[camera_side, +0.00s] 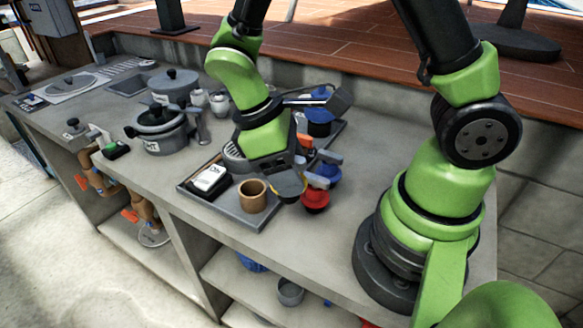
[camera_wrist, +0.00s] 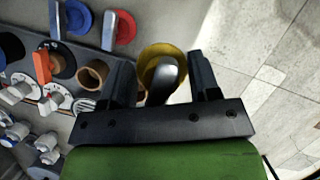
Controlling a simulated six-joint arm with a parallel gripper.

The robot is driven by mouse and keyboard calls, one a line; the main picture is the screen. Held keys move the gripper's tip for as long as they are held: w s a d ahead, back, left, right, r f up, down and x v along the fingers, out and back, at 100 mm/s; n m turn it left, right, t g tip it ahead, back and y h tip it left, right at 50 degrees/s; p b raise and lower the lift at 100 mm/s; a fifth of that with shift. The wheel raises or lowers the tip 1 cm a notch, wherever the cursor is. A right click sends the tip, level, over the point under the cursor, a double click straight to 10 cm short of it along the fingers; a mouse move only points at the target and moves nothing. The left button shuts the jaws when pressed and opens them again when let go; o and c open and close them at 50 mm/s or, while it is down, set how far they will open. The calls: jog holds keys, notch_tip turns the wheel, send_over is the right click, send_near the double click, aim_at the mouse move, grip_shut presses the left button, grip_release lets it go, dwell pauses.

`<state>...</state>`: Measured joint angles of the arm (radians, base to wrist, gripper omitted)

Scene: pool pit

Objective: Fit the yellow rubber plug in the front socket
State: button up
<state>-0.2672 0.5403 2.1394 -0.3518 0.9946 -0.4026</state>
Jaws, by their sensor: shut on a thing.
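My gripper (camera_wrist: 163,68) is shut on the grey handle of the yellow plug (camera_wrist: 150,55), which shows between the two fingers in the wrist view. In the side view my gripper (camera_side: 287,172) holds the plug (camera_side: 291,187) beside the right edge of the grey tray. A tan, open-topped round socket (camera_side: 253,195) stands at the tray's front corner. It also shows as a tan ring (camera_wrist: 92,73) left of the fingers in the wrist view. The plug is apart from this socket. Its underside is hidden.
A red knob (camera_side: 315,201) and a blue knob (camera_side: 327,173) lie close to the right of my gripper. Grey pots (camera_side: 160,130) stand at the left.

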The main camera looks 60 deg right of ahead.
jog(key=w+d+f, duration=0.3)
jog(key=w+f, duration=0.1)
jog(key=w, duration=0.5)
jog(key=shift+w, duration=0.4)
jog(key=shift+f, duration=0.25)
dwell(1.2)
jog(key=shift+f, duration=1.45)
jog(key=shift+f, duration=0.3)
jog(key=o, duration=1.2)
